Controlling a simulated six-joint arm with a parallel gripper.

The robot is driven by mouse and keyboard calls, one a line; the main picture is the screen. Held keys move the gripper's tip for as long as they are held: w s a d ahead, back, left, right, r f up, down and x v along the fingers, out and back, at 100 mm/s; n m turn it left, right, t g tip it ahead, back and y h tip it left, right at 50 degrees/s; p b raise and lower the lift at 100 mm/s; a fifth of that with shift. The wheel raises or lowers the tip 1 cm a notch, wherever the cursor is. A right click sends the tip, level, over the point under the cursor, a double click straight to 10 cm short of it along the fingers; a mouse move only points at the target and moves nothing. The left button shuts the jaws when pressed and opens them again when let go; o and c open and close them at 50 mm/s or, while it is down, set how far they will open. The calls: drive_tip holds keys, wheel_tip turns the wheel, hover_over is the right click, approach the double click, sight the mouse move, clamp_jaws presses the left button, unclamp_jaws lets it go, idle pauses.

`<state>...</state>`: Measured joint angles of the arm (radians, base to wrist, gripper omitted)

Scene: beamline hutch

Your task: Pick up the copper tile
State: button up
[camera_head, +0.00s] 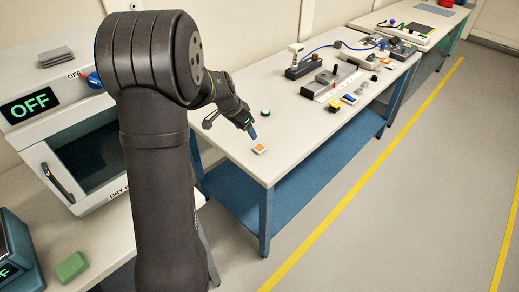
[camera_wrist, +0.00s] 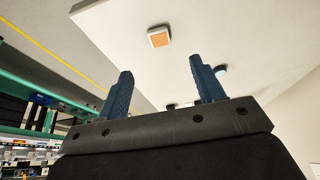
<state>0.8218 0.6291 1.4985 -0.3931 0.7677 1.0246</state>
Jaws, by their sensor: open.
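The copper tile (camera_head: 260,149) is a small orange-topped square with a pale border. It lies on the white table near its front left corner. In the wrist view the tile (camera_wrist: 158,38) is beyond the fingertips, between their two lines and clear of both. My gripper (camera_head: 251,132) is above the table just behind and left of the tile in the head view. In the wrist view its two blue fingers (camera_wrist: 160,68) stand wide apart with nothing between them.
A dark round piece with a teal top (camera_head: 265,112) stands behind the tile. Several instruments and small tiles crowd the table's far end, including a black block (camera_head: 303,68). An oven-like box (camera_head: 75,130) marked OFF and a green block (camera_head: 71,266) are at left. The table around the tile is clear.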

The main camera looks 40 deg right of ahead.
approach(259, 148)
drive_tip(key=f, duration=0.2)
drive_tip(key=shift+w+d+f, duration=0.2)
drive_tip(key=shift+f, duration=0.2)
drive_tip(key=x, duration=0.4)
drive_tip(key=shift+s+d+r, duration=0.1)
drive_tip(key=shift+s+d, duration=0.1)
drive_tip(key=shift+d, duration=0.1)
drive_tip(key=shift+d+f, duration=0.25)
drive_tip(key=shift+f, duration=0.3)
drive_tip(key=c, duration=1.1)
